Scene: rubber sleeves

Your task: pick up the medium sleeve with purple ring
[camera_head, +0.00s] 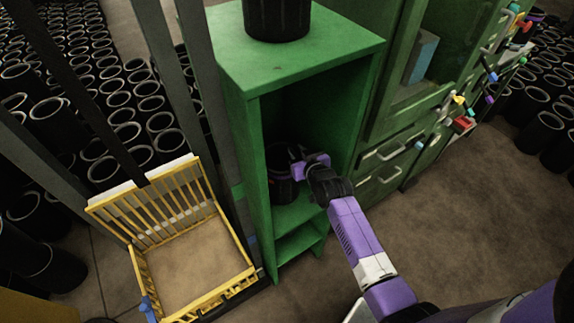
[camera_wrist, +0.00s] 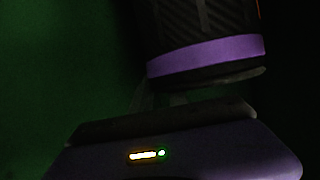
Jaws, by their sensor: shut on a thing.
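The black sleeve with a purple ring (camera_wrist: 207,56) fills the upper part of the wrist view, its ring near the lower end. In the head view a dark sleeve (camera_head: 280,182) stands inside the green shelf's middle compartment, partly hidden by shadow and my gripper. My gripper (camera_head: 299,162) reaches into that compartment and is shut on this sleeve. In the wrist view a dark finger lies just below the purple ring. The wrist picture is very dark, so the sleeve's base is hard to make out.
The green shelf (camera_head: 255,135) has walls close on both sides of my gripper, and another black sleeve (camera_head: 277,18) stands on its top. A yellow crate (camera_head: 170,205) is at the left. Green drawers (camera_head: 388,155) stand at the right. Open floor (camera_head: 450,205) lies at the right front.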

